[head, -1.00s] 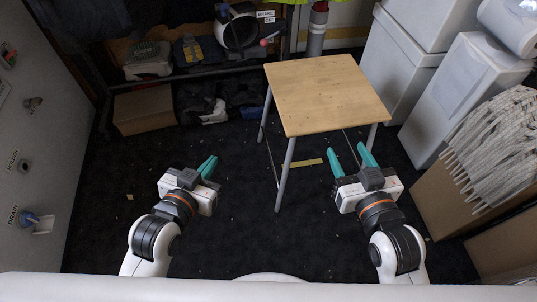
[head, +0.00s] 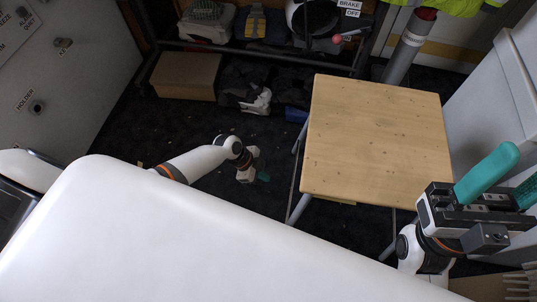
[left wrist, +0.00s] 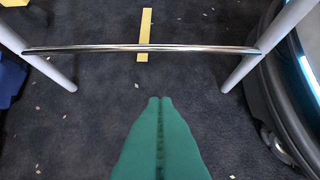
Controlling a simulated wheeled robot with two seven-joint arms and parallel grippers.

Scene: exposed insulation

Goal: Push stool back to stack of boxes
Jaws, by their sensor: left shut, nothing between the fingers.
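The stool (head: 375,135) has a square light-wood seat and grey legs. It stands right of centre in the head view, upright on the dark floor. My left gripper (head: 263,176) is shut and empty, low beside the stool's left side. In the left wrist view its green fingers (left wrist: 160,105) are together, short of the stool's metal crossbar (left wrist: 140,48), between two legs. My right gripper (head: 505,182) is open and raised at the seat's right front corner; whether it touches cannot be told. Tall white boxes (head: 490,90) stand at the right, partly cut off.
A cardboard box (head: 187,76) and a shelf (head: 250,50) with gear stand at the back. A grey post (head: 408,45) is behind the stool. A yellow strip (left wrist: 145,30) lies on the floor beyond the crossbar. Open floor lies left of the stool.

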